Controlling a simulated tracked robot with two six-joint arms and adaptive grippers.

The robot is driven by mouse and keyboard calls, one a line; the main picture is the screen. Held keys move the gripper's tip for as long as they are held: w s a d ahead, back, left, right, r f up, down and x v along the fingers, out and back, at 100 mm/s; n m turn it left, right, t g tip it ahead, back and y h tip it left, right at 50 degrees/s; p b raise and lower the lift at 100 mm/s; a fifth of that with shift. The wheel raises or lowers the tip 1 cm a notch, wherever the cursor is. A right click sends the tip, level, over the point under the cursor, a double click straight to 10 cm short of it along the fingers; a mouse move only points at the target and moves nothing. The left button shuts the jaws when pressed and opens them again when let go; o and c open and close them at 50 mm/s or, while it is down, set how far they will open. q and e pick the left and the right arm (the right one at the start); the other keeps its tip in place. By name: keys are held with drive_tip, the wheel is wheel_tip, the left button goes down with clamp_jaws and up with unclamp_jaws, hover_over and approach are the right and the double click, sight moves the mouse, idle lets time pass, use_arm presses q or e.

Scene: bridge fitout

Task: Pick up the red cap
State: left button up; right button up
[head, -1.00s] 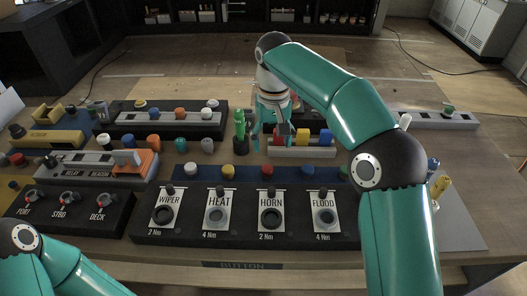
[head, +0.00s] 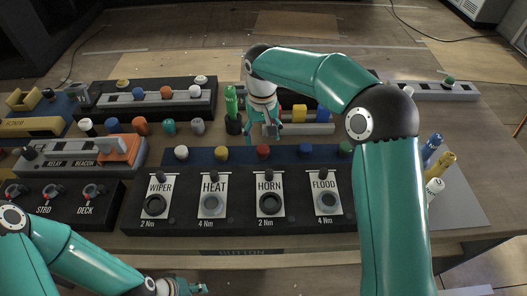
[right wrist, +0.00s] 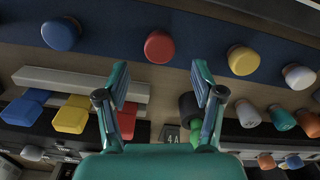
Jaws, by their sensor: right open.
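A round red cap (head: 263,152) sits in the row of caps on the blue strip, above the HORN label. It also shows in the right wrist view (right wrist: 159,47), beyond the fingertips and between their lines. My right gripper (head: 265,134) is open and empty, just behind the red cap, apart from it. Its two spread fingers show in the right wrist view (right wrist: 160,80). A second, squarer red piece (right wrist: 127,120) stands in the pale rail, partly behind a finger. My left gripper (head: 182,288) is low at the bottom edge, its jaws unclear.
A yellow cap (head: 222,153) and a blue cap (head: 305,150) flank the red cap. A green handle in a dark holder (head: 232,108) stands left of my right gripper. The pale rail (head: 318,128) with yellow and blue blocks is at its right.

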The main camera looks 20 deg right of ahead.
sight(263, 148)
drive_tip(key=shift+s+f+p, duration=0.1)
drive_tip(key=shift+f+p, duration=0.25)
drive_tip(key=shift+f, duration=2.55)
drive_tip(key=c, duration=1)
